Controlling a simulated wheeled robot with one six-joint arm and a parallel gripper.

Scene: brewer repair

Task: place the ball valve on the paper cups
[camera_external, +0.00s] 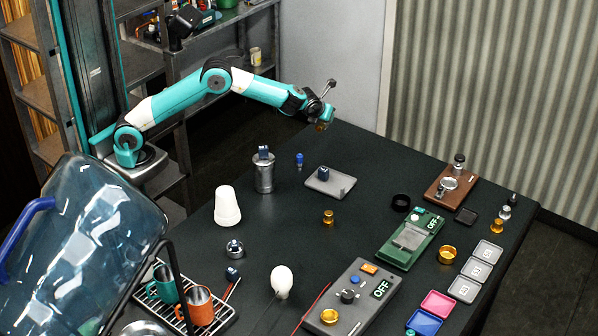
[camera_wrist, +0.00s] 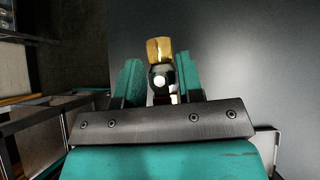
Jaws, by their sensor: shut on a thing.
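My gripper (camera_external: 325,114) is at the end of the outstretched arm, raised above the far left edge of the dark table. In the wrist view, its two teal fingers (camera_wrist: 160,78) are shut on a small brass-and-black piece, which looks like the ball valve (camera_wrist: 159,50). The brass end of the ball valve (camera_external: 321,126) shows just below the fingers; much of the piece is hidden by them. The paper cups (camera_external: 228,206) are a white upside-down stack on the table, left of and nearer the camera than my gripper, well apart from it.
A grey metal canister (camera_external: 264,176) with a dark block on top stands beside the cups. A grey plate (camera_external: 330,182) lies below my gripper. A large blue water jug (camera_external: 90,240) and a rack with mugs (camera_external: 200,306) fill the front left. The control boxes are at right.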

